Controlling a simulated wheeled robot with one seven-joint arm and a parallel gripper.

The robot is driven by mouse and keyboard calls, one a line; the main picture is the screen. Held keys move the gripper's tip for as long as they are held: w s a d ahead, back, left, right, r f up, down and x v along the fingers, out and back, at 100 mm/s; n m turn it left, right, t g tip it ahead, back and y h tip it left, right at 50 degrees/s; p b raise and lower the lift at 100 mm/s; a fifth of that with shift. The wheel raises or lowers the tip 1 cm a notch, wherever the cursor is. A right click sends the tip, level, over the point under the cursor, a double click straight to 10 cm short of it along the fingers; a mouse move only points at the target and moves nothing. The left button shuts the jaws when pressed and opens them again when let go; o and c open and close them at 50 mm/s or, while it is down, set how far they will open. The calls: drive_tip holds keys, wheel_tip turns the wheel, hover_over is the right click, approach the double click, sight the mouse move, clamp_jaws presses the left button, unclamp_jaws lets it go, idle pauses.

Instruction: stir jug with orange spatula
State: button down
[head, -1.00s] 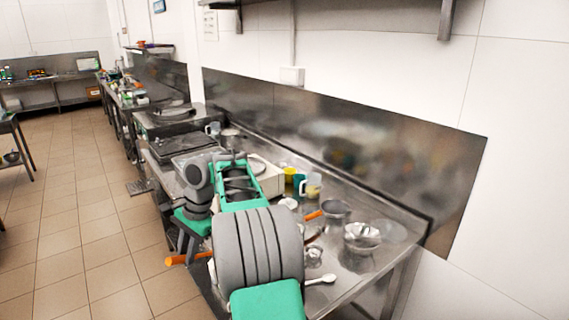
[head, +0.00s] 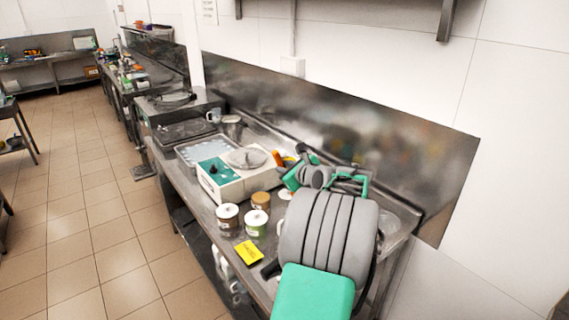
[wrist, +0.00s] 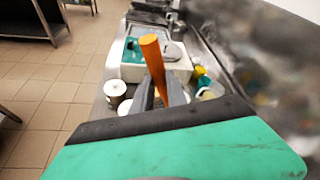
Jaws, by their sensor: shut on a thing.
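My gripper (wrist: 160,90) is shut on the orange spatula (wrist: 153,62), whose thick orange handle stands up between the fingers in the wrist view. The spatula's lower end is hidden behind the gripper. In the head view a small orange piece (head: 278,158) shows beside my gripper (head: 292,172), over the back of the steel table. A clear jug with a yellowish tint (wrist: 212,90) is just right of the fingers in the wrist view. My arm hides that spot in the head view. I cannot tell whether the spatula is inside any jug.
A white and green machine (head: 232,182) with a round metal plate stands left of my gripper. Several lidded tubs (head: 228,218) and a yellow card (head: 249,252) are near the front edge. The steel splashback (head: 400,165) closes off the back.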

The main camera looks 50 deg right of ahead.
wheel_tip(320, 180, down, 12)
drive_tip(key=b, duration=0.7)
drive_tip(key=shift+r, duration=0.2)
drive_tip(key=shift+w+a, duration=0.1)
idle(0.4)
